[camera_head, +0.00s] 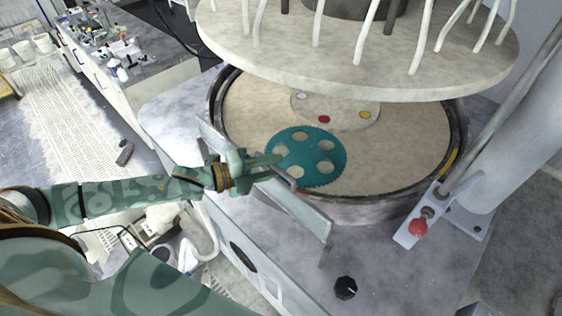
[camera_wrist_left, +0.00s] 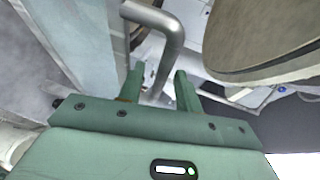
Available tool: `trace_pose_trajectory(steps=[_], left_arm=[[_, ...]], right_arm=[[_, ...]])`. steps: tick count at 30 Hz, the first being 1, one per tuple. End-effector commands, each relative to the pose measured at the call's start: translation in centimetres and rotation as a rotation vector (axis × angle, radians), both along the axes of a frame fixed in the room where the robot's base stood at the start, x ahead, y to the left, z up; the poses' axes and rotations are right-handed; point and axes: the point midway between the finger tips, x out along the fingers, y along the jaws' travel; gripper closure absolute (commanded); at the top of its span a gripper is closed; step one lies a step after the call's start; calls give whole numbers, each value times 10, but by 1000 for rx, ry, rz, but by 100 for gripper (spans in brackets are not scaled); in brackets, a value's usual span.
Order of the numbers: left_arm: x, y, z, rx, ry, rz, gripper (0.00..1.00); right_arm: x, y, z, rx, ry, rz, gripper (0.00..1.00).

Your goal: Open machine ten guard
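The machine guard is a pale, see-through panel (camera_head: 307,214) standing along the front edge of the round polishing platen (camera_head: 390,147). A bent grey metal handle (camera_head: 284,179) is on it, and the handle's bar also shows in the left wrist view (camera_wrist_left: 172,32). My left gripper (camera_head: 268,160) is at the handle, above the guard. In the left wrist view its two fingers (camera_wrist_left: 160,88) are apart, with the end of the bar between them and gaps at the sides. Whether the bar lies fully between the fingertips in depth is unclear. My right gripper is not in view.
A teal toothed carrier disc (camera_head: 306,146) lies on the platen just behind the guard. A large upper plate (camera_head: 360,62) with white hoses hangs above. A red button (camera_head: 418,227) and a black knob (camera_head: 345,288) are at the right front. A cluttered bench (camera_head: 165,75) stands back left.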

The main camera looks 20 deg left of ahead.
Motion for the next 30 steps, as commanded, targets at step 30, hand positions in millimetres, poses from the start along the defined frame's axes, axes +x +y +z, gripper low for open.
trace_pose_trajectory(steps=[30], left_arm=[[25,-19,-9,-6,-17,1,100]], right_arm=[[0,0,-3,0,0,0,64]])
